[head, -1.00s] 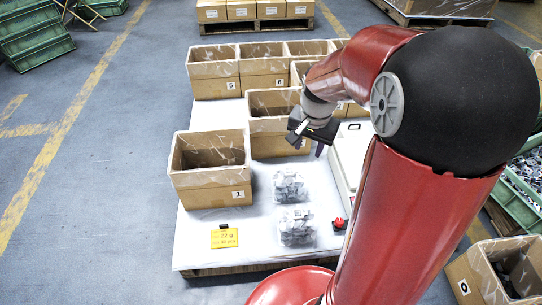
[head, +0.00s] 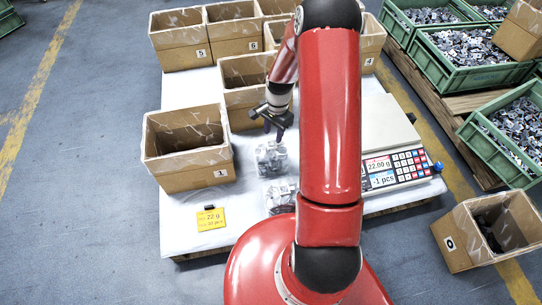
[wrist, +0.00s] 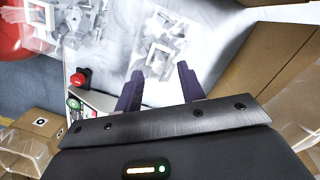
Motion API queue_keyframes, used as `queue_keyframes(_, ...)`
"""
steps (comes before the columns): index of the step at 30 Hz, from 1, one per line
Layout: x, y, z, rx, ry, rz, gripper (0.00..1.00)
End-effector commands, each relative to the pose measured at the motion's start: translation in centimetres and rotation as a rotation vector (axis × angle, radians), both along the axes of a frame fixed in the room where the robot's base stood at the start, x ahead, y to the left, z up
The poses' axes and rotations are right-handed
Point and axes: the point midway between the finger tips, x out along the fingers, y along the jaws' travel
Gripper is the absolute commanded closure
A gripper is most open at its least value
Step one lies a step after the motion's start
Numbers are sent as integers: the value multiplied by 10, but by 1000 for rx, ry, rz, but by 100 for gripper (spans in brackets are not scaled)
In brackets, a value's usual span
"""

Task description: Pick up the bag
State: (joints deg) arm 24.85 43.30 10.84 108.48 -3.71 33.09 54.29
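Two clear bags of grey parts lie on the white table surface (head: 185,222). The farther bag (head: 270,160) is just below my gripper (head: 274,134) in the head view. The nearer bag (head: 280,196) is partly hidden by my red arm. In the wrist view one bag (wrist: 160,45) lies ahead of the fingers, and another bag (wrist: 85,22) is at upper left. My gripper (wrist: 158,84) has its two purple fingers apart, with nothing between them. It appears to be above the farther bag, not touching it.
An open carton marked 1 (head: 188,150) stands left of the bags, with more cartons behind. A counting scale (head: 395,168) reading 22.00 g stands to the right. A yellow card (head: 211,218) lies at front left. Green crates (head: 465,55) are farther right.

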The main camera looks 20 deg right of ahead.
Motion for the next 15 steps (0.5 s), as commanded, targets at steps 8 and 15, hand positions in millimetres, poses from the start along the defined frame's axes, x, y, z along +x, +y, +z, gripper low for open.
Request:
queue_keyframes(8, -3, 9, -32, 1, 3, 0, 61)
queue_keyframes(15, -3, 9, -32, 1, 1, 1, 62)
